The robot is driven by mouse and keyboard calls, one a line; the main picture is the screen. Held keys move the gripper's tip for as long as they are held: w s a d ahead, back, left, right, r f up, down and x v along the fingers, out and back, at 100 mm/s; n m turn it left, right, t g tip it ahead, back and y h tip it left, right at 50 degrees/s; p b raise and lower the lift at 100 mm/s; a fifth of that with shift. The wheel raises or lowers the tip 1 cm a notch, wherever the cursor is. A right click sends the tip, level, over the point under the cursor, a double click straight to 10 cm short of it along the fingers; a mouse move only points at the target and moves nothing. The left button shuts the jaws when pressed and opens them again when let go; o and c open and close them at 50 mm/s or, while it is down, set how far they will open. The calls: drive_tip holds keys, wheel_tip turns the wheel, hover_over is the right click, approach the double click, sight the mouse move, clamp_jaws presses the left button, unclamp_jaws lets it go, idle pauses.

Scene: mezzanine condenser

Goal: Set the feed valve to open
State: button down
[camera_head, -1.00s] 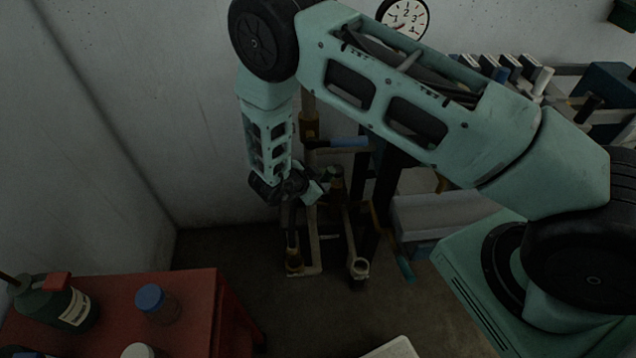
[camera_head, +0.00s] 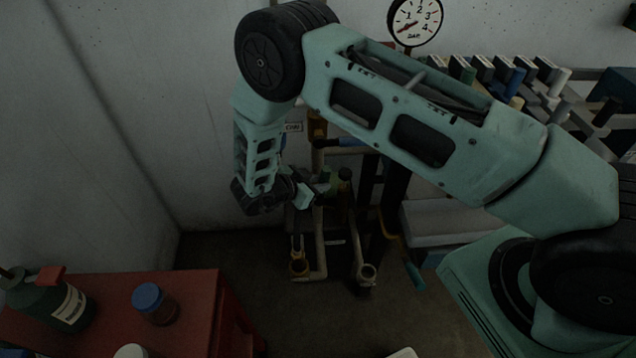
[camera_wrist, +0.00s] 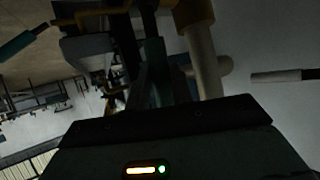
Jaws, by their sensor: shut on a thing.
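My gripper (camera_head: 318,187) is at the pipe stand by the back wall, low in the corner. It is shut on a slim part there that looks like a valve handle; the wrist and the dim light hide most of it. The stand has pale pipes (camera_head: 319,240) with brass fittings. In the wrist view dark finger shapes (camera_wrist: 152,72) reach up among the pipes (camera_wrist: 203,60). I cannot tell which valve is the feed valve; the small label (camera_head: 293,127) is unreadable.
A round gauge (camera_head: 416,20) hangs on the back wall. A rack with several coloured handles (camera_head: 515,80) is at the right. A red cabinet (camera_head: 200,300) at lower left bears a green jug (camera_head: 50,305) and a blue-capped jar (camera_head: 155,305). Floor between cabinet and stand is clear.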

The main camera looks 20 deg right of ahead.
drive_tip(key=c, duration=1.2)
unclamp_jaws()
drive_tip(key=b+v, duration=0.5)
drive_tip(key=v, duration=1.2)
drive_tip(key=shift+a+b, duration=0.2)
drive_tip(key=shift+b, duration=0.15)
drive_tip(key=shift+r, duration=0.1)
